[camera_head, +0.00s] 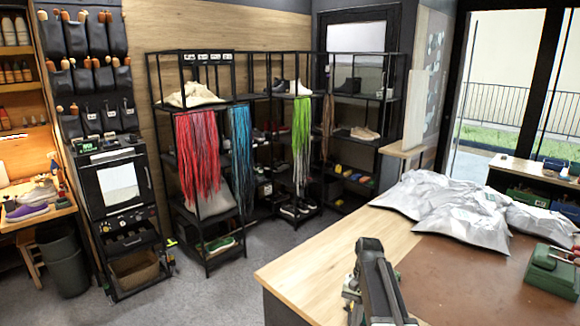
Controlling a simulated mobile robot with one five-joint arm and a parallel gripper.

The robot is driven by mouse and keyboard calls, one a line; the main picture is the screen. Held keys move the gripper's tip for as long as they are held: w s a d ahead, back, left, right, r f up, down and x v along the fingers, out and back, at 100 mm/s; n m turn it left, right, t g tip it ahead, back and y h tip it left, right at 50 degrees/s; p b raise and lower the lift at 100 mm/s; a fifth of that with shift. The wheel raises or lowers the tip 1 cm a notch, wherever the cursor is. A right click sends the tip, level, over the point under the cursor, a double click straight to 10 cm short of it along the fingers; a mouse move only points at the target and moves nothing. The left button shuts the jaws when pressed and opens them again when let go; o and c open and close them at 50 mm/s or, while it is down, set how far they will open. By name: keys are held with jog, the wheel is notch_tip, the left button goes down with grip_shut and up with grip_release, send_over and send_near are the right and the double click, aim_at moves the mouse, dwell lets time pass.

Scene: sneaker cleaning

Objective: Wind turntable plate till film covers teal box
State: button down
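My arm, black and grey, rises at the bottom middle in front of the wooden workbench (305,278). My gripper (352,289) seems to be the dark part at the arm's left side. I cannot tell whether it is open or shut, and I see nothing held in it. I cannot make out a turntable plate, a film or a clearly teal box. A small green bit shows just right of my arm, mostly hidden.
Shiny grey-white plastic bags (450,205) are heaped at the bench's far side. The bench's left end is bare. Black racks (207,250) with shoes and hanging laces stand behind. A black machine (118,190) and a bin (65,262) stand left. Grey floor (225,290) lies open between.

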jog(key=s+a+f+n+t+h+b, duration=0.1)
jog(key=s+a+f+n+t+b, duration=0.1)
jog(key=s, duration=0.7)
notch_tip(320, 180, down, 2)
jog(key=a+n+t, duration=0.1)
jog(key=n, duration=0.1)
jog(key=shift+s+a+n, duration=0.15)
jog(key=shift+s+n, duration=0.15)
jog(key=shift+n, duration=0.1)
